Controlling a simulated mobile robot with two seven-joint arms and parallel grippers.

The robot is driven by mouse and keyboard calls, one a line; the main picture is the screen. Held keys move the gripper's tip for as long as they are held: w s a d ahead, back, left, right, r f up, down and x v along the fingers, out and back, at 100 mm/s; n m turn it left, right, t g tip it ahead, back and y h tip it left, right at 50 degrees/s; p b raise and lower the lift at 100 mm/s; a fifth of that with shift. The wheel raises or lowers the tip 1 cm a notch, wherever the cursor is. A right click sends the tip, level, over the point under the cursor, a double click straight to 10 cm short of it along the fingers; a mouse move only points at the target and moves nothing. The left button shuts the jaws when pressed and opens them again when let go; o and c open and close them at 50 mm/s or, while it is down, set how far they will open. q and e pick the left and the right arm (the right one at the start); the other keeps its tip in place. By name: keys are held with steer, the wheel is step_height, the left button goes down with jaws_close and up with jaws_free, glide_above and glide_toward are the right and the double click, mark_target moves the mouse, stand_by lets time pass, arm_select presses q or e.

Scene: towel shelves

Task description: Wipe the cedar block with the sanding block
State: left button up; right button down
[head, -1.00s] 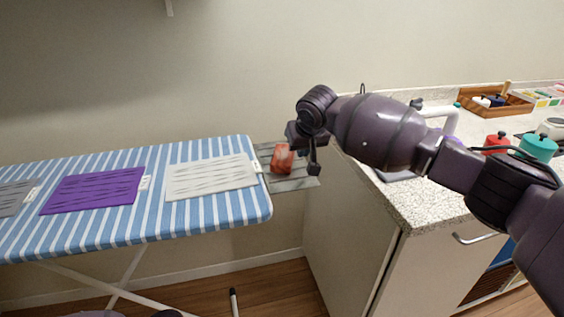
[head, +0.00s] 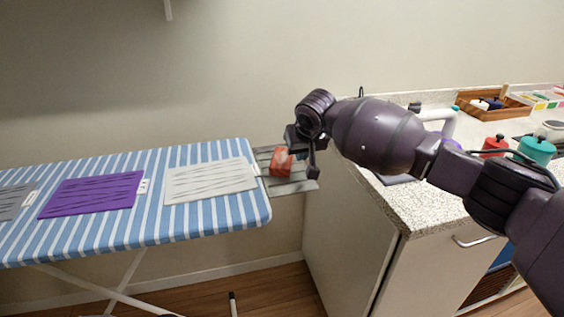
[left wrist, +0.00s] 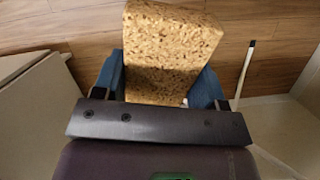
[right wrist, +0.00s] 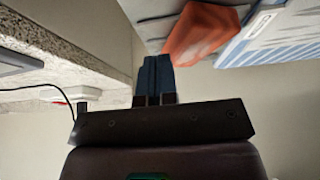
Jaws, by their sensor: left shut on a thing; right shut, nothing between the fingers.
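A tan, dark-speckled block (left wrist: 172,50), which looks like the sanding block, is held between the fingers of my left gripper (left wrist: 165,92) in the left wrist view. The left gripper is outside the head view. A small orange-red block (head: 281,162), probably the cedar block, sits on the slatted grey rest (head: 292,187) at the ironing board's right end; it also shows in the right wrist view (right wrist: 200,35). My right gripper (right wrist: 154,62) is shut and empty, just beside the orange block. In the head view the right gripper (head: 308,160) partly hides the rest; I cannot tell whether it touches the block.
The blue-striped ironing board (head: 130,232) carries grey, purple (head: 92,193) and white (head: 210,180) flat pieces. A speckled counter (head: 410,205) with a tap, pots and a wooden tray stands to the right. A thin white stick (left wrist: 246,70) shows near the floor.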

mark_target(299, 171)
steer(key=shift+f, duration=2)
stand_by(1.0)
arm_select(q)
steer(key=shift+w+r, duration=0.1)
steer(key=shift+r, duration=0.05)
steer(key=shift+t, duration=0.5)
steer(key=shift+w+r+p, duration=0.35)
steer(key=shift+r+p, duration=0.15)
steer(key=shift+r, duration=0.4)
steer(key=shift+w+r+p, duration=0.35)
steer(key=shift+r+p, duration=0.2)
steer(key=shift+r, duration=0.4)
steer(key=shift+w+r+p, duration=0.35)
steer(key=shift+r+p, duration=0.15)
steer(key=shift+r, duration=0.4)
arm_select(e)
steer(key=shift+r, duration=3.05)
